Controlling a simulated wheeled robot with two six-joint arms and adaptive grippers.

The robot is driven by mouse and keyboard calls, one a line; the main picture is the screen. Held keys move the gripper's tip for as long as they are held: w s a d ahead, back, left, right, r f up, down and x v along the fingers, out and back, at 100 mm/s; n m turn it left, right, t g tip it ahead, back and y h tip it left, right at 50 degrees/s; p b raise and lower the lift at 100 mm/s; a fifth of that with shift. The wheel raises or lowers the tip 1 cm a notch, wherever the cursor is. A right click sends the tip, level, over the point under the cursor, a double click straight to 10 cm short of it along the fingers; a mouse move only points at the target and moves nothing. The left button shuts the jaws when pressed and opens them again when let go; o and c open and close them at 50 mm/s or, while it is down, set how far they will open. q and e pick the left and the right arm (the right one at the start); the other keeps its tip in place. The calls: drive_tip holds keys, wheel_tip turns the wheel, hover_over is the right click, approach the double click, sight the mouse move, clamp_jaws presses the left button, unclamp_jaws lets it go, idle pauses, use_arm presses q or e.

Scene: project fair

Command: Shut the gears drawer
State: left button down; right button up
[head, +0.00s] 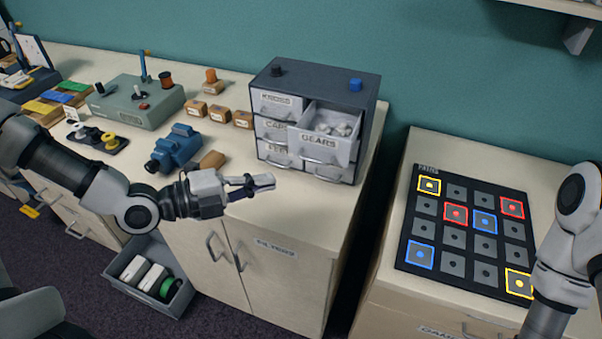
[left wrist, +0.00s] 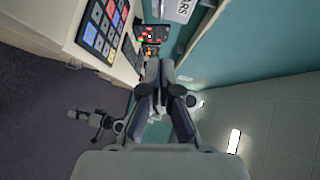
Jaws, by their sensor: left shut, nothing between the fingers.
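A blue knob (head: 355,85) and a dark knob stand on the cabinet. A blue vise-like tool (head: 175,148) and small wooden boxes (head: 219,114) are to its left. A lower drawer (head: 152,273) of the counter stands open. A board with coloured squares (head: 455,275) lies on the right counter.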

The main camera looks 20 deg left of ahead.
sight(319, 162)
use_arm(q)
drive_tip(key=x, duration=0.3)
drive_tip(key=w+a+x, duration=0.1)
drive_tip(key=x, duration=0.2)
drive_tip(key=p+x, duration=0.1)
drive_tip(key=x, duration=0.2)
drive_tip(key=shift+w+a, duration=0.2)
drive_tip(key=shift+w, duration=0.2)
drive_tip(key=shift+w+a+f, duration=0.1)
drive_tip(key=shift+w+f, duration=0.05)
use_arm(e)
drive_tip(key=shift+d+f, duration=0.1)
drive_tip(key=shift+f, duration=0.05)
use_arm(q)
drive_tip(key=w+b, duration=0.2)
drive_tip(key=w, duration=0.3)
drive_tip(key=w+b, duration=0.2)
drive_tip(key=w, duration=0.4)
drive_tip(key=shift+w+d, duration=0.2)
drive_tip(key=shift+w, duration=0.1)
drive_tip(key=shift+s+r, duration=0.1)
drive_tip(key=shift+r, duration=0.15)
use_arm(e)
drive_tip(key=f, duration=0.4)
drive_tip(key=shift+s, duration=0.2)
